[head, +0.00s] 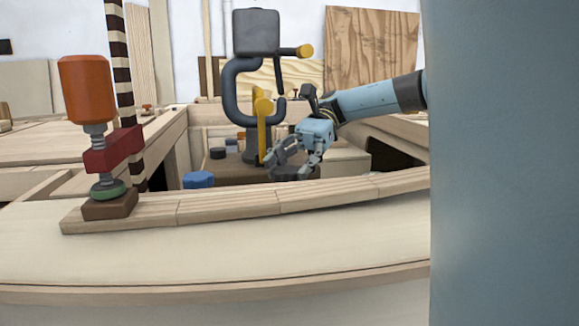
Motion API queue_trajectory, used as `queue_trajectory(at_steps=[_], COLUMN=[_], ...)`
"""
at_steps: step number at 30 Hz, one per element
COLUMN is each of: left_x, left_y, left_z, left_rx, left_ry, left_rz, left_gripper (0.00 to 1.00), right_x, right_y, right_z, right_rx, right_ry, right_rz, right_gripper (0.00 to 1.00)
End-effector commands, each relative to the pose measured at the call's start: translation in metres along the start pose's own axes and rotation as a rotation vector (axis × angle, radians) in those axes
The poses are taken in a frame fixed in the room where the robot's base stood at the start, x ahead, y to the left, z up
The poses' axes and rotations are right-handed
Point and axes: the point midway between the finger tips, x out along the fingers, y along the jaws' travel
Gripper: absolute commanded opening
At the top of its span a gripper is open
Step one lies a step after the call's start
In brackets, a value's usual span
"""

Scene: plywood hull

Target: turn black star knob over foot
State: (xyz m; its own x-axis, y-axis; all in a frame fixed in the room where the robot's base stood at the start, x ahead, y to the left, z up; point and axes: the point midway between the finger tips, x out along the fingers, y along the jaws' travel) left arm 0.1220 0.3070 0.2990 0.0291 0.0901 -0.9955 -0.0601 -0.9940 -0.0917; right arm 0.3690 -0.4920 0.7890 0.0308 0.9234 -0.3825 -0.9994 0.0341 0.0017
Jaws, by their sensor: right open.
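My right gripper (290,170) comes in from the right, inside the hull beyond the near plywood rim. Its fingers are apart and point down. A low, round black knob (296,174) shows between and just behind the fingertips; I take it for the black star knob. Its lower part is hidden by the near rim, so I cannot see a foot under it. I cannot tell whether the fingers touch it. My left gripper is not in view.
A blue knob (198,180) sits to the left inside the hull. A dark machine with yellow handles (256,35) stands behind the gripper. An orange-handled clamp (86,90) stands on the near rim (230,205). A large blue-grey surface blocks the right side.

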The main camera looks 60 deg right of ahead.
Motion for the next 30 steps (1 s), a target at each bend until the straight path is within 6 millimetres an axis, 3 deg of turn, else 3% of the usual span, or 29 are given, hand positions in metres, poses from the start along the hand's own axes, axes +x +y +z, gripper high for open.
queue_trajectory(at_steps=[9, 15, 30], left_x=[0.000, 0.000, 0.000], left_y=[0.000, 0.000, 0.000], left_z=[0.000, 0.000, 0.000], left_rx=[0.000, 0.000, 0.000], left_ry=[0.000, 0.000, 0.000], left_rz=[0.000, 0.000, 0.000], left_gripper=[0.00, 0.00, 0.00], right_x=[-0.048, -0.067, -0.072], right_y=[-0.001, -0.001, 0.001], right_z=[0.001, 0.000, 0.000], right_rx=[-0.004, -0.002, 0.001], right_ry=[-0.004, -0.001, -0.001], right_rz=[-0.006, -0.002, 0.002], right_gripper=[0.53, 0.53, 0.53])
